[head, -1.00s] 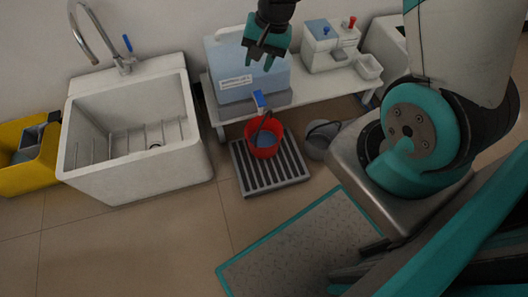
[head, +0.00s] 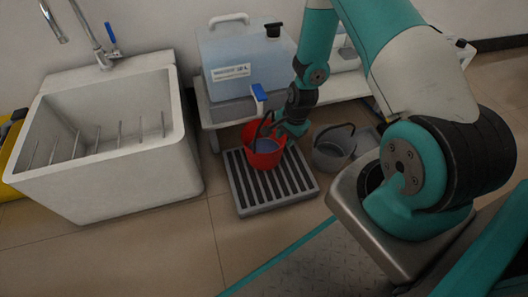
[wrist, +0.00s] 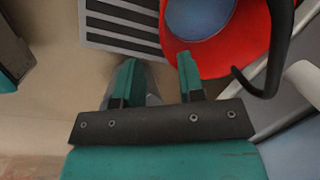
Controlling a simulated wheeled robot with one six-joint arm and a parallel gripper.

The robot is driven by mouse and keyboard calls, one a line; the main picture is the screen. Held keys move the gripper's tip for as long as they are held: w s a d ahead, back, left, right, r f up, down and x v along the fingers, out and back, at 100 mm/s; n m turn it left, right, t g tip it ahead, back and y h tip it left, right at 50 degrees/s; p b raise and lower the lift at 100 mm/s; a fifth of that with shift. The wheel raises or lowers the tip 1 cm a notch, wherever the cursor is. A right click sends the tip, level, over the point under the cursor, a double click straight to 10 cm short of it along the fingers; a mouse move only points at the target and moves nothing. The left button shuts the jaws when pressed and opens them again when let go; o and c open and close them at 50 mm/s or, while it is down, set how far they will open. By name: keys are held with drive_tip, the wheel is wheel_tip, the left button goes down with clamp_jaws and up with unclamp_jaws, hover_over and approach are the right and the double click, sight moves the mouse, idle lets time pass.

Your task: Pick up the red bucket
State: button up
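The red bucket (head: 262,158) stands on the slatted grate, with bluish liquid inside and a dark handle. A blue-handled tap (head: 258,96) on the container is just above and behind it. My gripper (head: 284,130) is low at the bucket's right side, pointing down and empty. In the wrist view my gripper (wrist: 158,65) has its two fingers apart. The right finger overlaps the edge of the red bucket (wrist: 232,58); I cannot tell whether it touches. The dark handle (wrist: 268,88) shows right of the fingers.
The slatted grate (head: 245,196) lies on the floor under the red bucket. A grey bucket (head: 330,158) stands close on its right. A clear container (head: 232,80) sits on the low bench behind. A white sink (head: 125,165) stands at left.

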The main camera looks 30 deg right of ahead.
sight(279, 152)
drive_tip(key=f+b, duration=0.2)
drive_tip(key=f, duration=0.1)
drive_tip(key=w+a+f+b, duration=0.1)
drive_tip(key=f+b, duration=0.1)
drive_tip(key=f, duration=0.1)
drive_tip(key=f+b, duration=0.2)
drive_tip(key=f, duration=0.1)
drive_tip(key=shift+w+a, duration=0.15)
drive_tip(key=shift+w, duration=0.1)
drive_tip(key=shift+r, duration=0.1)
clamp_jaws()
